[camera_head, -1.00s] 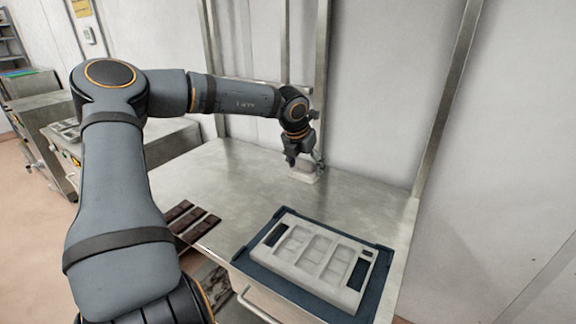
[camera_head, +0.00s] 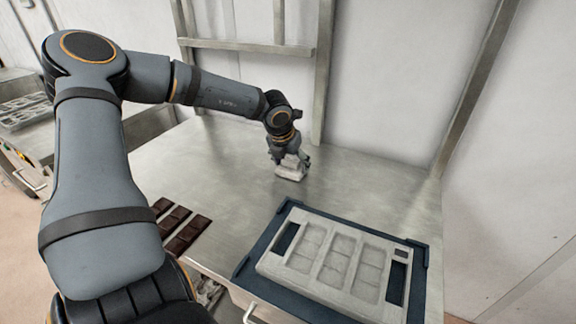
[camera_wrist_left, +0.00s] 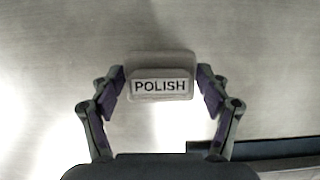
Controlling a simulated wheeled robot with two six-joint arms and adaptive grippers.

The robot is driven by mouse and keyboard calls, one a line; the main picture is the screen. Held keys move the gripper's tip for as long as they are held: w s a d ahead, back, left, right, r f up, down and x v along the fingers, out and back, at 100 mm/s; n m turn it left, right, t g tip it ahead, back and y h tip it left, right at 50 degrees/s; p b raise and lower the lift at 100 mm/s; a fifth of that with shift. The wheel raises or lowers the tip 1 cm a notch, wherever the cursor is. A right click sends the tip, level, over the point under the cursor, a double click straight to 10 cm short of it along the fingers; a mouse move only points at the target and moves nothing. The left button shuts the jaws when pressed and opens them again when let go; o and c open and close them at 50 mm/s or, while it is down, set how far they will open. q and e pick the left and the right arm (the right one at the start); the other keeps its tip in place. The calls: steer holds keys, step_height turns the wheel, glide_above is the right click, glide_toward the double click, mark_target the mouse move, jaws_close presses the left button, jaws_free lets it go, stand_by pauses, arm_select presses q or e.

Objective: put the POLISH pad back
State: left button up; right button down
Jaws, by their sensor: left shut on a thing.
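The POLISH pad (camera_wrist_left: 160,88) is a pale block with a white label reading POLISH, seen in the left wrist view between the two fingers. In the head view the pad (camera_head: 291,170) is at the lower end of my left arm, at or just above the steel table. My left gripper (camera_head: 286,158) is shut on the pad; its fingers (camera_wrist_left: 161,85) hold both sides. Whether the pad's underside touches the table I cannot tell. My right gripper is not in view.
A pale mould (camera_head: 335,262) with rectangular cavities sits on a dark blue tray (camera_head: 268,236) at the table's front right. Dark chocolate bars (camera_head: 181,226) lie at the front left edge. The steel table (camera_head: 365,180) is clear around the pad. A metal frame and wall stand behind.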

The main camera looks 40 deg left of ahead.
arm_select(q)
steer(key=shift+s+d, duration=0.1)
steer(key=shift+d+r, duration=0.15)
steer(key=shift+f, duration=0.2)
steer(key=o, duration=1)
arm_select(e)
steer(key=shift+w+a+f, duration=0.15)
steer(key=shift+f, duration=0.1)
arm_select(q)
steer(key=shift+r, duration=0.1)
